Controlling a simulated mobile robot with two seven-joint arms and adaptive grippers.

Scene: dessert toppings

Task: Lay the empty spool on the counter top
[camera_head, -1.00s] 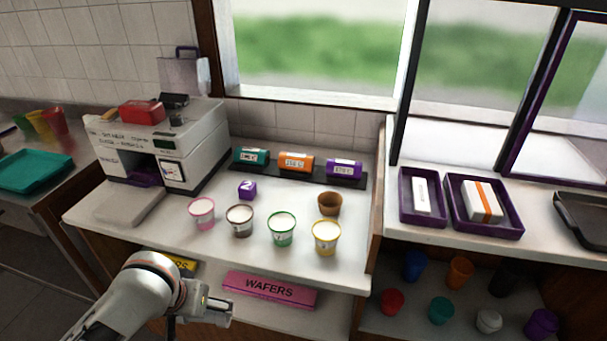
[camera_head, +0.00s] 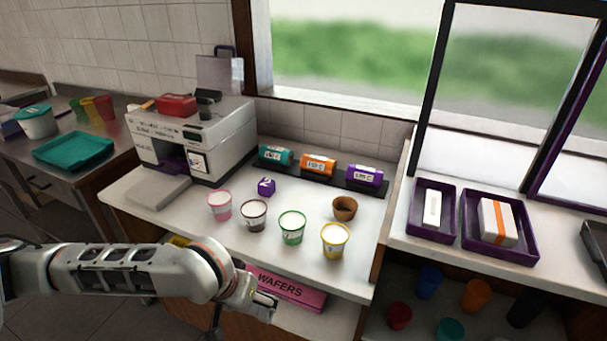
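I cannot clearly make out an empty spool in this view. The white counter top (camera_head: 190,220) carries four printed cups: pink (camera_head: 219,206), brown (camera_head: 254,216), green (camera_head: 292,228) and yellow (camera_head: 335,240). A small brown round object (camera_head: 344,208) sits behind the yellow cup. Teal (camera_head: 276,155), orange (camera_head: 318,167) and purple (camera_head: 365,177) labelled rolls lie on a dark rack at the back. My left gripper (camera_head: 264,307) is low in front of the counter, near the pink wafers box; its fingers are too small to read. My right gripper is out of view.
A white machine (camera_head: 225,135) with a red item (camera_head: 177,104) on top stands at the counter's left. A purple numbered cube (camera_head: 264,186) is behind the cups. The wafers box (camera_head: 290,288) is on the shelf below. Purple trays (camera_head: 465,250) stand at right.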

